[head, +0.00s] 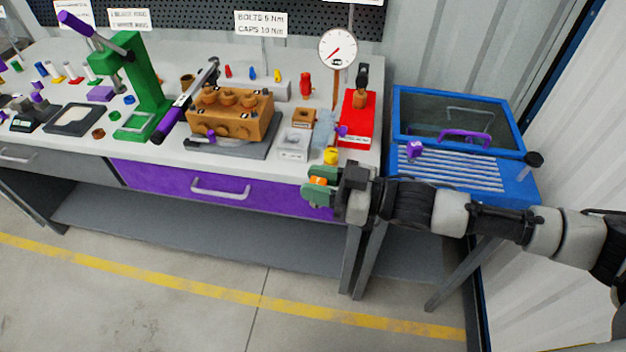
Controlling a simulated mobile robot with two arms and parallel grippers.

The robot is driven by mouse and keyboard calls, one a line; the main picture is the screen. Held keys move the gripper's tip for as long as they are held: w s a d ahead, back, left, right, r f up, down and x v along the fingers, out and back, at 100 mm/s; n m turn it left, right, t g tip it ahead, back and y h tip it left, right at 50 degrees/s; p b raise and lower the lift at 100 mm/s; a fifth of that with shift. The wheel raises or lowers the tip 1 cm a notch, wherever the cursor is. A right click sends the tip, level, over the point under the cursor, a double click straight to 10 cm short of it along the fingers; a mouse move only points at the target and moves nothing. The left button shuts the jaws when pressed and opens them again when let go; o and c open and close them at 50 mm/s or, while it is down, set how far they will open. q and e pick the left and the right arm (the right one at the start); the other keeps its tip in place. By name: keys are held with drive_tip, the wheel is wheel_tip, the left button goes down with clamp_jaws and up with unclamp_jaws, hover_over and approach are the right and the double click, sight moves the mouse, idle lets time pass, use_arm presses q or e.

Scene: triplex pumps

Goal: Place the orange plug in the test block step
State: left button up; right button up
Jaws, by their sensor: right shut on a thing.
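My right gripper (314,186) reaches in from the right and hangs in front of the bench's front edge, beside the purple drawer. Its green fingers are shut on the orange plug (318,182), of which only a small part shows between them. A pale blue, see-through block (324,128) stands on the bench top behind the gripper, below the dial gauge; it may be the test block, but its step is too small to make out. A yellow cap-like part (331,155) sits near the bench edge, just behind the gripper. My left gripper is not in view.
A red box (357,120) stands right of the clear block, and a pale tray (294,145) left of it. The bronze pump block (225,118) and green press (145,85) are further left. A blue wash basin (455,165) stands right of the bench.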

drive_tip(key=shift+s+d+n+g+y, duration=0.15)
drive_tip(key=shift+d+n+g, duration=0.2)
drive_tip(key=shift+n+g, duration=0.35)
drive_tip(key=shift+s+d+n+g+y, duration=0.1)
drive_tip(key=shift+d+n+g+y, duration=0.2)
drive_tip(key=shift+g, duration=0.65)
drive_tip(key=shift+s+d+n+g+y, duration=0.1)
drive_tip(key=shift+d+n+g, duration=0.25)
drive_tip(key=shift+n+g, duration=0.4)
